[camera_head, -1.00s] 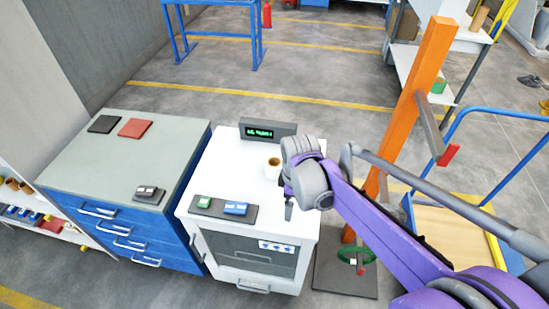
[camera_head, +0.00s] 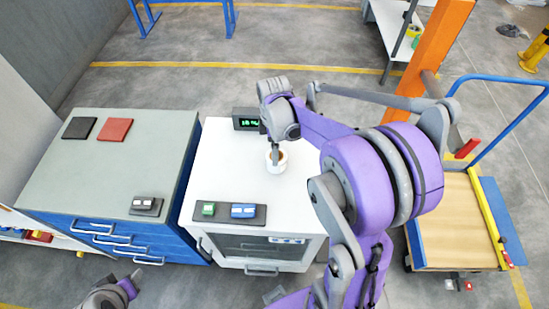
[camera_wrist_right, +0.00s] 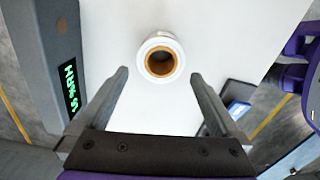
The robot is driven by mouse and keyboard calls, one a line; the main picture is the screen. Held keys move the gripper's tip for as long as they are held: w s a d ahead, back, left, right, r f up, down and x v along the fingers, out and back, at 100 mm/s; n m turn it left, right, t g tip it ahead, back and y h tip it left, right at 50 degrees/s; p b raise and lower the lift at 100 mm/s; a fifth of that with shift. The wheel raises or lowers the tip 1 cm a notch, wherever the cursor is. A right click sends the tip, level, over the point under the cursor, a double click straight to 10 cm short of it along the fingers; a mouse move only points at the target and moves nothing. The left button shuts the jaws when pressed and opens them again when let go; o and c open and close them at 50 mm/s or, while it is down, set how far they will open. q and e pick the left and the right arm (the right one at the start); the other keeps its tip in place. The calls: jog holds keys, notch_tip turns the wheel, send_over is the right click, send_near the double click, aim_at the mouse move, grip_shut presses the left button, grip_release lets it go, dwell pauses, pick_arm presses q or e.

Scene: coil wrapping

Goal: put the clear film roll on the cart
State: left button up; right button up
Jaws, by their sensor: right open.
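The clear film roll (camera_head: 281,167), a short white cylinder with a brown core, stands upright on the white cabinet top (camera_head: 225,165). In the right wrist view the roll (camera_wrist_right: 161,58) lies just beyond and between the fingertips. My right gripper (camera_wrist_right: 159,76) is open and empty, with its fingers pointing at the roll. In the head view my right gripper (camera_head: 275,158) is directly over the roll and partly hides it. The cart (camera_head: 452,222), with a wooden deck, stands at the right, its deck empty. Part of my left arm's end shows at the bottom left; its fingers are unclear.
A display box (camera_head: 246,119) with green digits stands at the cabinet's back edge. A dark tray (camera_head: 229,213) with green and blue items lies at its front. A blue drawer cabinet (camera_head: 95,175) is on the left. An orange post (camera_head: 440,45) rises behind the cart.

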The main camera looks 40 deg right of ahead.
jog(key=shift+s+f, duration=0.15)
jog(key=shift+f, duration=0.5)
jog(key=shift+s+d+f, duration=0.1)
jog(key=shift+d+f, duration=0.1)
jog(key=shift+f, duration=1.25)
jog(key=shift+d+f, duration=0.15)
jog(key=shift+f, duration=1.25)
jog(key=shift+r, duration=0.1)
jog(key=c, duration=1.6)
